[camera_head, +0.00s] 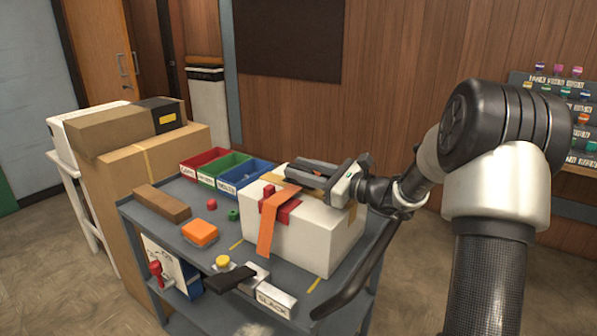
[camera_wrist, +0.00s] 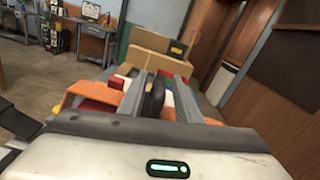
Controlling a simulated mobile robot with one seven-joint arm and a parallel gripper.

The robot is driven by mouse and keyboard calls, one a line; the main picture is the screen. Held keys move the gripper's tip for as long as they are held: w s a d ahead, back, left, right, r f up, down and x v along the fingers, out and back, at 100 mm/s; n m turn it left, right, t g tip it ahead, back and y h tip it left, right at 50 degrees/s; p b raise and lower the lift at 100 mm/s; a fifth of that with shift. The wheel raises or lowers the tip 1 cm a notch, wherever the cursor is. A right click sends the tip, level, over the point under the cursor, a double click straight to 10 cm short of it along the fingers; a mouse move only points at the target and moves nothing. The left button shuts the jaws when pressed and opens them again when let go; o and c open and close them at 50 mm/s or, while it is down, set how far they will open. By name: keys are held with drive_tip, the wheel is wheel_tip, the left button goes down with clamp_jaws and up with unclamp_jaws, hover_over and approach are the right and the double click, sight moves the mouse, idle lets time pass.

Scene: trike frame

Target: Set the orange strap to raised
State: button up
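The orange strap (camera_head: 268,228) hangs down the front of a white box (camera_head: 318,238). Its upper end passes by a red piece (camera_head: 287,206) on the box top. My gripper (camera_head: 300,177) is just above the box top, behind the strap's upper end, reaching in from the right. In the wrist view its two grey fingers (camera_wrist: 158,92) are apart, with a dark upright piece showing between them. Orange material (camera_wrist: 85,95) shows left of the fingers, outside them. The gripper does not appear to hold the strap. Part of the box top is hidden by my gripper.
The box stands on a grey cart (camera_head: 190,240). Red, green and blue bins (camera_head: 226,172) line the back. An orange block (camera_head: 200,232), a brown block (camera_head: 162,203) and a black lever (camera_head: 230,279) lie left and in front. Cardboard boxes (camera_head: 145,165) stand left.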

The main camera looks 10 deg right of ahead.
drive_tip(key=shift+w+a, duration=0.35)
drive_tip(key=shift+a, duration=0.05)
drive_tip(key=shift+c, duration=0.3)
clamp_jaws()
